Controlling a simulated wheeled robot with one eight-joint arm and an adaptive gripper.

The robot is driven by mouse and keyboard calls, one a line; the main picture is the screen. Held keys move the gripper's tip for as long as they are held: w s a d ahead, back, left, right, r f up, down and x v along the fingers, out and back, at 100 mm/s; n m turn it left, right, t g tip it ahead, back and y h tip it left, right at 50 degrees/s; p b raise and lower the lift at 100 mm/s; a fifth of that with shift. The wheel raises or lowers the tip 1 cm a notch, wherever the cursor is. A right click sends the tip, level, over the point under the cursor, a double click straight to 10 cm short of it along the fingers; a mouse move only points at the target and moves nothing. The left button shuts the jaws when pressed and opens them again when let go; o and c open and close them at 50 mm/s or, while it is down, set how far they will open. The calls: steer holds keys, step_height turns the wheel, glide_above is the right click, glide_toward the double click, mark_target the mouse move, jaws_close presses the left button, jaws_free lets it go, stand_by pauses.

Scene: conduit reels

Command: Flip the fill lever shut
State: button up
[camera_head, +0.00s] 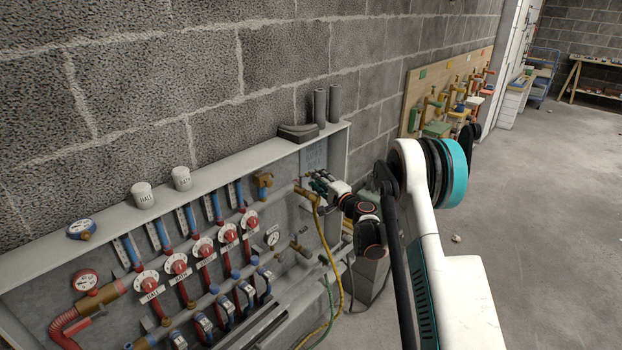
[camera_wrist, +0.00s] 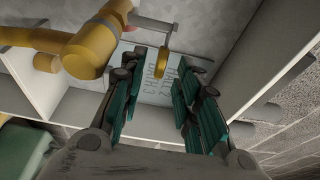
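In the wrist view a brass valve body (camera_wrist: 88,50) sits at the upper left. A grey lever (camera_wrist: 150,24) runs right from it and ends in a yellow grip (camera_wrist: 162,64) that points toward my gripper (camera_wrist: 160,76). My gripper is open. Its two teal-padded fingers stand apart, with the yellow grip showing in the gap between their tips. I cannot tell whether either finger touches it. In the head view my gripper (camera_head: 322,184) is at the right end of the manifold cabinet, beside the brass fitting (camera_head: 303,193); the lever is hard to make out there.
The cabinet (camera_head: 200,190) holds several red-knobbed valves (camera_head: 203,247) and gauges left of my gripper. A yellow hose (camera_head: 338,272) hangs below the fitting. Cups and grey tubes stand on the cabinet top. A tap board (camera_head: 440,85) hangs farther along the wall.

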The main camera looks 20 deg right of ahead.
steer(key=shift+b+x, duration=0.55)
steer(key=shift+x, duration=1.85)
jaws_close()
